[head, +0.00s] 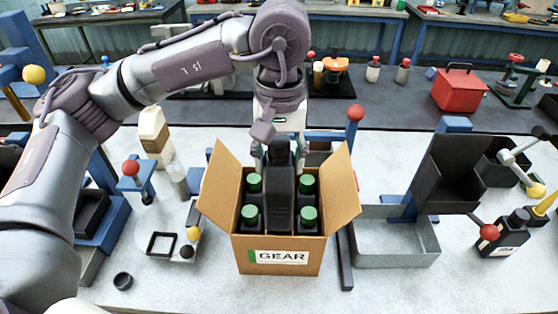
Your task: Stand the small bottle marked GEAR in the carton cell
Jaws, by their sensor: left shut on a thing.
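An open cardboard carton (246,254) with a GEAR label stands on the bench, flaps spread. Several dark bottles with green caps (308,214) stand in its cells on both sides of the middle. My left gripper (276,154) comes down from behind the carton and is shut on a dark bottle (281,196). The bottle is upright at the carton's middle column, its top higher than the green caps. No mark shows on it. Its base is hidden, so I cannot tell whether it touches the cell floor. My right gripper is not in view.
A grey tray (395,261) and a tilted black bin (456,172) stand to the right. Front bench is clear.

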